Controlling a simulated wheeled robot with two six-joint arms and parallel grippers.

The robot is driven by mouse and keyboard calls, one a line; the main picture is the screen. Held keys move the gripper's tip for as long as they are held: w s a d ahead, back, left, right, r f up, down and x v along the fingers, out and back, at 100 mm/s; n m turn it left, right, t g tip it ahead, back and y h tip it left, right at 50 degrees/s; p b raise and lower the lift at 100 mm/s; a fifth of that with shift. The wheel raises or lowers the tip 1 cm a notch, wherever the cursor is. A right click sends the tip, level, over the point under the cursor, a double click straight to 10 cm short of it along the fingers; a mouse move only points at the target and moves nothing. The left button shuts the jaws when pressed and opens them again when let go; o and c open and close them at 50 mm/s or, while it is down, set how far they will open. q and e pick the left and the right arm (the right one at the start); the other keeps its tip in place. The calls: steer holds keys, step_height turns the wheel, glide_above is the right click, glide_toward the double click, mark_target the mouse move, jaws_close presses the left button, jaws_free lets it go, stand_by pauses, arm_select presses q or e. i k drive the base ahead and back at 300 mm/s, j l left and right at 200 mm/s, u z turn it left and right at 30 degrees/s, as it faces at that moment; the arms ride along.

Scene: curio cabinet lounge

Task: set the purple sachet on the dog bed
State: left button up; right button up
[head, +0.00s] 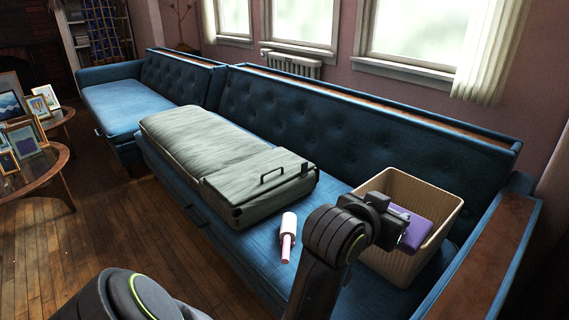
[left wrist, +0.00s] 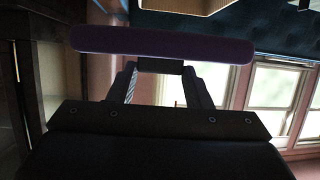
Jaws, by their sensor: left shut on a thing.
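The purple sachet (head: 411,226) is a flat, rounded pad. My left gripper (head: 393,222) is shut on it, by the cream ribbed basket on the blue sofa. The sachet overlaps the basket's opening in the head view; I cannot tell whether it is inside or above it. In the left wrist view the sachet (left wrist: 160,43) lies crosswise between the two fingers of the left gripper (left wrist: 160,68). I see nothing I can clearly call the dog bed. My right gripper is not in view.
The cream basket (head: 398,258) stands at the sofa's right end, beside the armrest (head: 490,255). A grey-green case (head: 215,155) with a handle lies on the seat (head: 255,245). A pink and white roller (head: 287,235) lies near it. Framed pictures stand on tables at left.

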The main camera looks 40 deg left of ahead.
mark_target(211, 142)
steer(key=j, duration=0.95)
steer(key=i+j, duration=0.15)
steer(key=j, duration=1.8)
steer(key=i+j, duration=0.15)
steer(key=j, duration=0.85)
